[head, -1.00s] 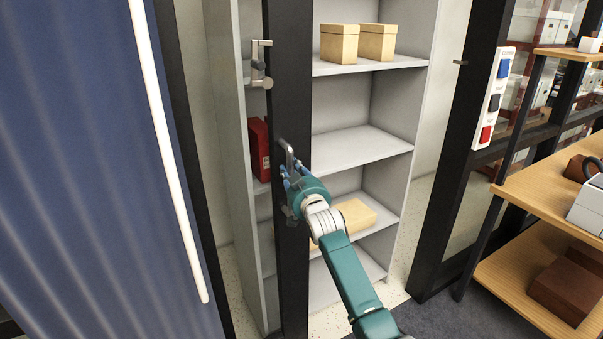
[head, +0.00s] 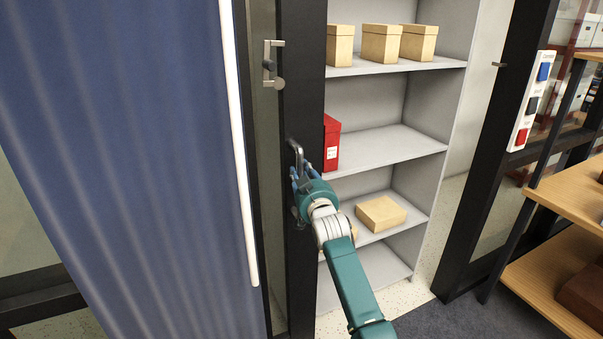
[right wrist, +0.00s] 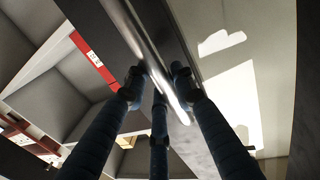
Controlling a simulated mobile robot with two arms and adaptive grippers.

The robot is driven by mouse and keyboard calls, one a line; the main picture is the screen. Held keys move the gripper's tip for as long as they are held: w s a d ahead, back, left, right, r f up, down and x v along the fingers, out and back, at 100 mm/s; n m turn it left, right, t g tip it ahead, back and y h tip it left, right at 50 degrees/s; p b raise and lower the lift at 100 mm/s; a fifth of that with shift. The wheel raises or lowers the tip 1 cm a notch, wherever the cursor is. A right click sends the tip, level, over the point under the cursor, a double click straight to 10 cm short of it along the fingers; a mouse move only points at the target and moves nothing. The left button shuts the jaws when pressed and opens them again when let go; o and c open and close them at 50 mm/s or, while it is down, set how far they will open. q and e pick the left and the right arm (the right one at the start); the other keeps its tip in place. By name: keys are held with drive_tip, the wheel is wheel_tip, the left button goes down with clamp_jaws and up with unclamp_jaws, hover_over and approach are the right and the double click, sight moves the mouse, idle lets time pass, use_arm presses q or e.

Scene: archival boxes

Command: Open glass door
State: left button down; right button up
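The glass door's dark frame (head: 303,90) stands upright left of centre in the head view, with the shelves visible past its right edge. A metal door handle (head: 296,151) is on this frame. My right gripper (head: 300,178) is at the handle, its blue fingers closed around it. In the right wrist view the shiny handle bar (right wrist: 150,50) runs between the dark fingers of my right gripper (right wrist: 158,85). The exact finger contact is partly hidden. My left gripper is not in view.
Grey shelves (head: 385,150) hold tan boxes (head: 381,43) and a red box (head: 331,145). A blue curtain-like panel (head: 120,150) with a white bar fills the left. A switch panel (head: 531,100) and wooden shelving (head: 565,195) stand right. Carpet (head: 445,318) shows at the bottom.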

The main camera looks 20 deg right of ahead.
drive_tip(key=o, duration=0.4)
drive_tip(key=shift+s+a, duration=0.1)
drive_tip(key=shift+s, duration=0.2)
drive_tip(key=s, duration=0.3)
drive_tip(key=s+a, duration=0.1)
drive_tip(key=s, duration=0.7)
drive_tip(key=shift+s+a, duration=0.15)
drive_tip(key=shift+s, duration=0.05)
